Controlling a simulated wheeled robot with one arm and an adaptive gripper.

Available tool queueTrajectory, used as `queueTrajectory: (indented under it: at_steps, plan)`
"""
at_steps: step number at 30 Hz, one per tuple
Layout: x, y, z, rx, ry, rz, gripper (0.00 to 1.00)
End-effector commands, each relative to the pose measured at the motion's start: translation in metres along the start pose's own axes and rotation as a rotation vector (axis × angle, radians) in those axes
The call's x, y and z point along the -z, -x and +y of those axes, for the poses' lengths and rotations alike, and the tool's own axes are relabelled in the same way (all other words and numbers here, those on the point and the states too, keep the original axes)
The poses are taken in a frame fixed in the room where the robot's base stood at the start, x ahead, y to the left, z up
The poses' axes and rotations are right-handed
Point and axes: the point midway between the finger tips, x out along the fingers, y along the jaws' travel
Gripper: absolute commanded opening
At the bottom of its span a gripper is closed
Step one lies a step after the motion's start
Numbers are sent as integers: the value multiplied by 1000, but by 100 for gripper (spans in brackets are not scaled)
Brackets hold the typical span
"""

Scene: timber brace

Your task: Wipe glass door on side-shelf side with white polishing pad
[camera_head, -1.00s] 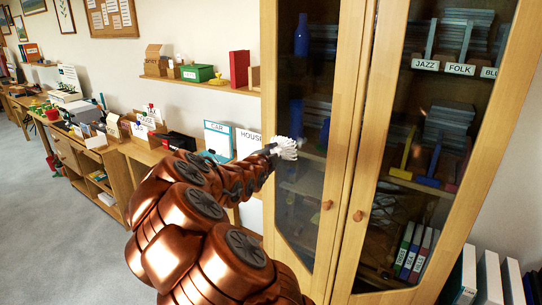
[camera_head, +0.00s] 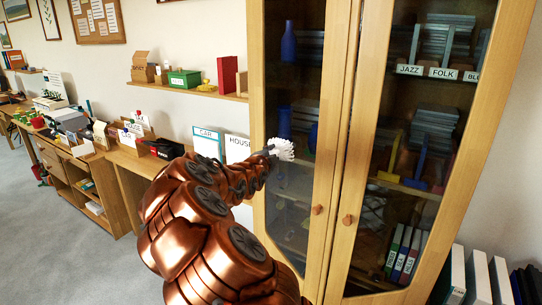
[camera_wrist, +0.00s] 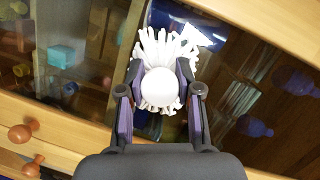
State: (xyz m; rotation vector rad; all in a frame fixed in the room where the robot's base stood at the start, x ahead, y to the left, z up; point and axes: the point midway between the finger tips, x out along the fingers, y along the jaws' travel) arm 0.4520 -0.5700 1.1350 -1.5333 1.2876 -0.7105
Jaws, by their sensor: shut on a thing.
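The white polishing pad (camera_head: 282,149) shows at the end of my arm in the head view, in front of the left glass door (camera_head: 292,190), the one on the side-shelf side. In the wrist view, my gripper (camera_wrist: 158,92) is shut on the pad's round white knob (camera_wrist: 158,90). The pad's white strands (camera_wrist: 165,48) spread out beyond the fingers. The pad is over the left part of the door's glass, near its frame. I cannot tell whether the strands touch the glass.
The right glass door (camera_head: 405,150) has labelled shelves behind it. Two round wooden knobs (camera_head: 317,209) stick out where the doors meet. The side shelf (camera_head: 205,92) holds a green box (camera_head: 184,79) and a red book (camera_head: 227,74). White binders (camera_head: 478,277) stand at the lower right.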

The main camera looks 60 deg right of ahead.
Motion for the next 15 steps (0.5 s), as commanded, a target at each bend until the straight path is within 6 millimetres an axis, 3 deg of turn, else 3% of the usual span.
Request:
queueTrajectory:
  at_steps: [15]
  plan:
    - [1,-4,0,-1,0,-1,6]
